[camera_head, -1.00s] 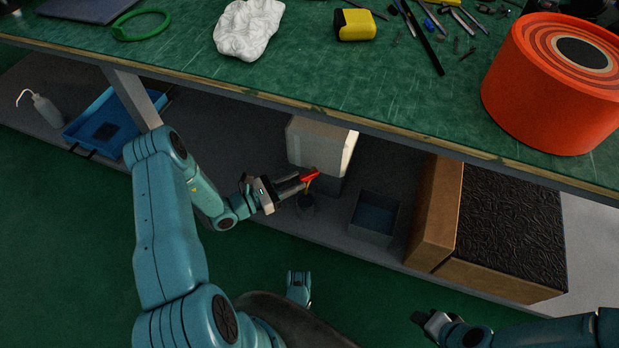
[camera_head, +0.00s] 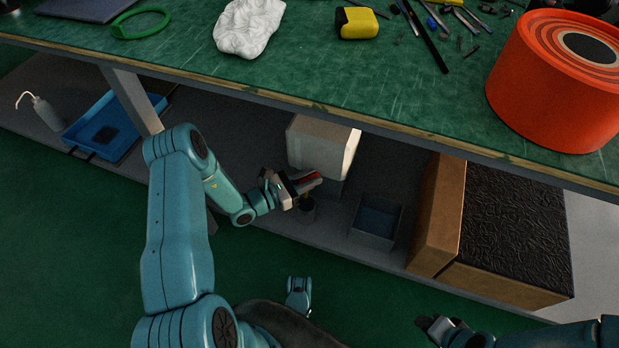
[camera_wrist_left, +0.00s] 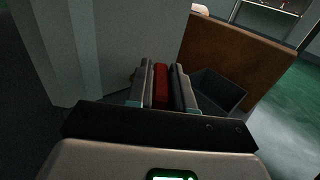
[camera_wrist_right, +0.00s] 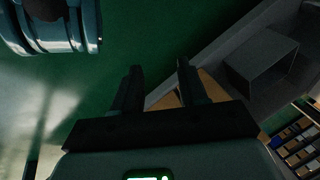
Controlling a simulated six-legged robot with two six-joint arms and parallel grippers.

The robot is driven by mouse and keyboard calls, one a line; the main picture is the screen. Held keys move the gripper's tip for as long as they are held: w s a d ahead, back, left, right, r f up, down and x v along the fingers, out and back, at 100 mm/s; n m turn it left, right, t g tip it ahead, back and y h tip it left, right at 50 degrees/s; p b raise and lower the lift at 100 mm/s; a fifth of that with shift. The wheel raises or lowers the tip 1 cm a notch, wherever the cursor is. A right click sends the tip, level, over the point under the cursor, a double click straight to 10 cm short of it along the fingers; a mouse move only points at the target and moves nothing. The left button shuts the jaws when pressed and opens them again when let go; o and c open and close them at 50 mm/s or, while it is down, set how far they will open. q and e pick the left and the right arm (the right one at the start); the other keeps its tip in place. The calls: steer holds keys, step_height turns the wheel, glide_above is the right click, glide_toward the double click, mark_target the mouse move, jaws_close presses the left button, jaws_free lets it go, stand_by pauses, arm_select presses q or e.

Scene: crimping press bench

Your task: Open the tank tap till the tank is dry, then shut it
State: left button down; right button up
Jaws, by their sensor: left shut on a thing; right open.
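The tank (camera_head: 322,148) is a pale box on the low shelf under the bench. Its tap has a red lever (camera_head: 309,177) at the tank's front. My left gripper (camera_head: 312,182) is shut on this lever. In the left wrist view the red lever (camera_wrist_left: 161,84) sits between the fingers, with the tank wall (camera_wrist_left: 140,35) behind. A small dark cup (camera_head: 307,212) stands below the tap, partly hidden by the gripper. I cannot see whether water runs or the tank's level. My right gripper (camera_wrist_right: 160,82) is open and empty, away from the tank.
A grey open bin (camera_head: 377,220) stands right of the tank, then a brown box (camera_head: 438,215) with a dark top. A blue tray (camera_head: 105,128) and a wash bottle (camera_head: 46,110) are at far left. The bench edge (camera_head: 330,112) overhangs the shelf.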

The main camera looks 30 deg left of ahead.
arm_select(q)
steer(key=n+t+y+p, duration=0.1)
steer(key=y+p, duration=0.1)
steer(key=n+y+p, duration=0.2)
steer(key=y, duration=0.1)
steer(key=shift+d+r+t, duration=0.1)
steer(key=shift+r+t, duration=0.1)
steer(key=shift+t, duration=0.2)
steer(key=shift+f+n+y+p, duration=0.1)
steer(key=shift+n+y+p, duration=1.1)
steer(key=shift+y, duration=0.5)
steer(key=shift+f+n+y, duration=0.1)
steer(key=shift+n+y, duration=0.3)
steer(key=shift+y, duration=0.1)
arm_select(e)
steer(key=s+a+r+g, duration=0.1)
steer(key=s+r+g, duration=0.1)
steer(key=s+r, duration=0.2)
step_height(320, 180, up, 3)
steer(key=shift+s+f, duration=0.1)
steer(key=shift+s, duration=0.3)
arm_select(q)
steer(key=c, duration=1.4)
jaws_free()
steer(key=shift+o, duration=0.2)
steer(key=shift+s, duration=0.1)
